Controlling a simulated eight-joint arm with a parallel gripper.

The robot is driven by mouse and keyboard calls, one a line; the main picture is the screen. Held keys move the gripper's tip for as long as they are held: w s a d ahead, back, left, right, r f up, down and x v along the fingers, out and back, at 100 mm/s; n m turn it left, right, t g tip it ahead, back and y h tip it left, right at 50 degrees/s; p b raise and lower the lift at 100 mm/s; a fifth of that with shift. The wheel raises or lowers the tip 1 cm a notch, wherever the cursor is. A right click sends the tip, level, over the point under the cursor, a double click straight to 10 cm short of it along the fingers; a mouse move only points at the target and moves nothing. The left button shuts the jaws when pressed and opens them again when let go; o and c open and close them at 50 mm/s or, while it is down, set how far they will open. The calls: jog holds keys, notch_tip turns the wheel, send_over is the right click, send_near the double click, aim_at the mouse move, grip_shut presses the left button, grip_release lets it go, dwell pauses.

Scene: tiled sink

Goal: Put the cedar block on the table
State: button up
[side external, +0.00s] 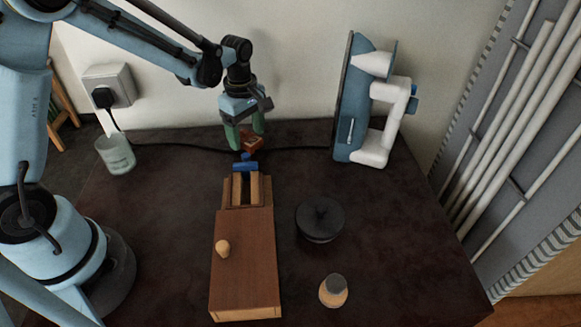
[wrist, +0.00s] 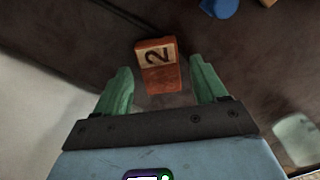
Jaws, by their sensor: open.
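The cedar block is most likely the small reddish-orange block (side external: 254,142) with a dark 2 on a pale patch. It is at the back of the dark table (side external: 165,225), beyond the blue-handled end of a wooden box. In the wrist view the block (wrist: 160,77) shows between the green fingers, with a gap on each side. My gripper (side external: 246,137) is open and points down at the block, and its fingers partly hide it in the side view. The open gripper (wrist: 160,72) holds nothing. I cannot tell the exact height of the fingertips above the table.
The wooden box (side external: 243,262) has its narrow drawer (side external: 238,190) out toward the block, with a blue handle (side external: 245,164). A dark round lidded pot (side external: 320,220), a small jar (side external: 333,291), a glass (side external: 116,154) and a blue-and-white device (side external: 372,110) stand around. A cable runs behind.

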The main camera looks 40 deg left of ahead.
aim_at(247, 137)
notch_tip(247, 137, up, 11)
jog(key=s+d+m+t, duration=0.1)
jog(key=s+m+t, duration=0.2)
jog(key=s+m, duration=0.3)
jog(key=s+d+r+m+t, duration=0.1)
jog(key=s+m+t, duration=0.3)
jog(key=m, duration=0.8)
jog(key=shift+s+d+r, duration=0.3)
jog(key=shift+s+d, duration=0.45)
jog(key=shift+s, duration=0.65)
